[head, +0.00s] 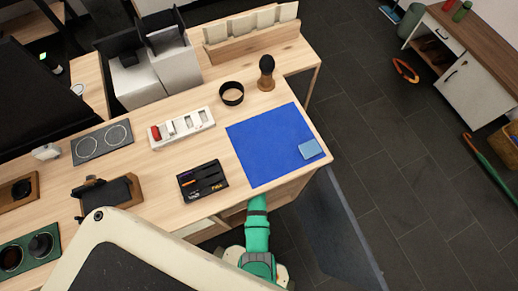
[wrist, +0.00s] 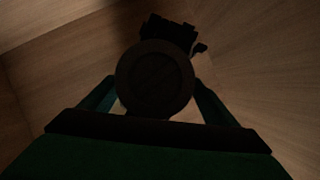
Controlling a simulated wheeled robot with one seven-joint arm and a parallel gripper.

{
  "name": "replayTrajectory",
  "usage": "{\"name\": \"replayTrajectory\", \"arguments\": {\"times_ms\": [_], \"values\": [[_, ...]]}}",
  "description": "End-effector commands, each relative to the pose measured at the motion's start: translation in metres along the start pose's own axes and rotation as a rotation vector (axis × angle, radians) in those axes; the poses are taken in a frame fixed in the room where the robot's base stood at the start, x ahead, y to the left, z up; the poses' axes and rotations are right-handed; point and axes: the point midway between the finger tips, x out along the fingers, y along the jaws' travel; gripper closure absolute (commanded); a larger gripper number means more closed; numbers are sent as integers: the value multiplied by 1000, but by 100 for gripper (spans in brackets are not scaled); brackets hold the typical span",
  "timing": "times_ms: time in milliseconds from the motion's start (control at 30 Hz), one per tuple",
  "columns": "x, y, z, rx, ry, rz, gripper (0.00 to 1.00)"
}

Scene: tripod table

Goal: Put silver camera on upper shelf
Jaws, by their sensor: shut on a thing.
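My gripper (wrist: 155,98) is shut on a camera (wrist: 154,78), with one green finger on each side. The camera's round front faces the wrist, and a dark boxy body with a small projecting part shows beyond it. It is in deep shade and looks dark, so I cannot tell whether it is silver. Wooden panels (wrist: 255,60) surround it in the wrist view; I cannot tell which shelf this is or whether the camera touches it. In the head view my green arm reaches under the desk's front edge, hiding my gripper and the camera.
The desk top (head: 225,130) bears a blue mat (head: 262,145) with a light blue block, a black tray (head: 203,180) of pens, a white holder (head: 181,127), a black ring (head: 231,93) and a dark-topped stand (head: 266,72).

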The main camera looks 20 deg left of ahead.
Motion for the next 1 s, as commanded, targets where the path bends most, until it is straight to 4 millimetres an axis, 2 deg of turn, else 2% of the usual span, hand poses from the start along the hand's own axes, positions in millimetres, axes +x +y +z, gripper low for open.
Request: {"name": "replayTrajectory", "arguments": {"times_ms": [333,367,400,433,500,1000], "values": [[5,1,-1,0,-3,1,69],[6,1,-2,0,-3,1,76],[6,1,-2,-1,-2,1,76],[8,1,-4,-1,2,0,16],[8,0,-4,-1,3,0,0],[-1,-2,0,2,-1,-1,0]]}}
